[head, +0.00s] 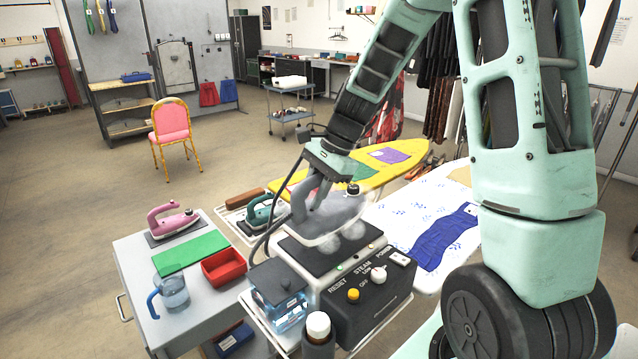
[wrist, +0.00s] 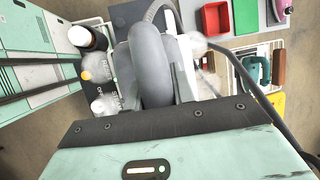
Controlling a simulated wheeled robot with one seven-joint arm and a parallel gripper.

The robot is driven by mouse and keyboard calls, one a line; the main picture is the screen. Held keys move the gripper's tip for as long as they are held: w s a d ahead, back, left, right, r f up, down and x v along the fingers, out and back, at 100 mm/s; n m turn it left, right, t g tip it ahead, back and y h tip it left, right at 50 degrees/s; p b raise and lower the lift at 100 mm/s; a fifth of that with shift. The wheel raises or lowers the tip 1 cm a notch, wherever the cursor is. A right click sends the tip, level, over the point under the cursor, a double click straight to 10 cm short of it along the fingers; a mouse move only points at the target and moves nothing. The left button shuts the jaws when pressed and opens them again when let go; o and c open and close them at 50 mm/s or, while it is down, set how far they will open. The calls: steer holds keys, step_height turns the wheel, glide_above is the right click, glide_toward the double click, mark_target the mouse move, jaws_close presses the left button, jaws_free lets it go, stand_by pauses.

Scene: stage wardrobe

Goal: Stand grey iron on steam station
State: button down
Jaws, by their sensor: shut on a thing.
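The grey iron (head: 343,209) is in my gripper (head: 318,190), which is shut on its handle. The curved grey handle fills the middle of the wrist view (wrist: 151,75). The iron is roughly level over the dark rest plate of the steam station (head: 362,316), with whitish steam puffs around its underside. I cannot tell whether its sole touches the plate. The station has a black front with RESET, STEAM and POWER controls, and a clear water tank (head: 280,300) at its left. In the wrist view my gripper's body hides much of the station.
A teal iron (head: 262,216) stands close behind left. A pink iron (head: 173,222), green mat (head: 190,254), red tray (head: 223,267) and clear jug (head: 173,291) are on the left cabinet. A white-capped bottle (head: 318,328) stands at the station's front. Ironing boards lie behind and right.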

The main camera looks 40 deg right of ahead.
mark_target(313, 212)
steer(key=shift+f+p, duration=0.3)
steer(key=shift+f, duration=2.1)
steer(key=shift+f, duration=0.2)
steer(key=c, duration=1.2)
jaws_free()
steer(key=shift+o, duration=0.2)
